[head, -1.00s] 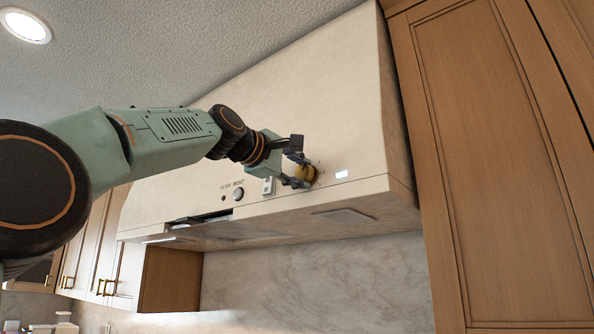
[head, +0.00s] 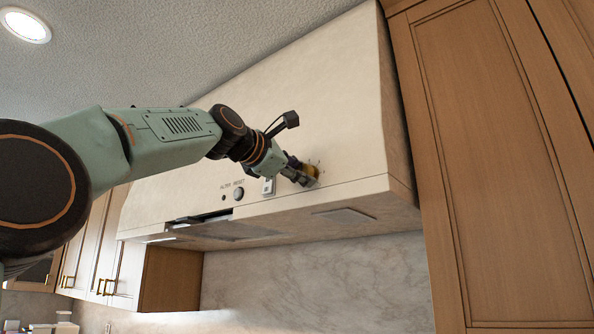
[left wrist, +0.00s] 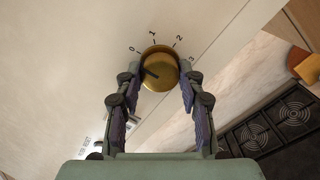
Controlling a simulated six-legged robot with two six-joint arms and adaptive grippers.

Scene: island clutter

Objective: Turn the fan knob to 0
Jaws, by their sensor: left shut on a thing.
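The fan knob is a round gold knob (head: 310,171) on the front of the range hood. In the left wrist view the knob (left wrist: 162,66) has the marks 0, 1, 2 and 3 around its upper side. Its dark pointer line lies on the left part of its face, on the side of the 0. My left gripper (head: 306,175) is shut on the knob; in the left wrist view its fingers (left wrist: 161,70) are on the knob's left and right sides. In the head view the fingers partly hide the knob. My right gripper is not in view.
A reset button (head: 238,194) and a small switch plate (head: 268,186) sit left of the knob on the hood (head: 350,90). A tall wooden cabinet (head: 500,150) stands right of the hood. A dark cooktop (left wrist: 265,130) shows below in the left wrist view.

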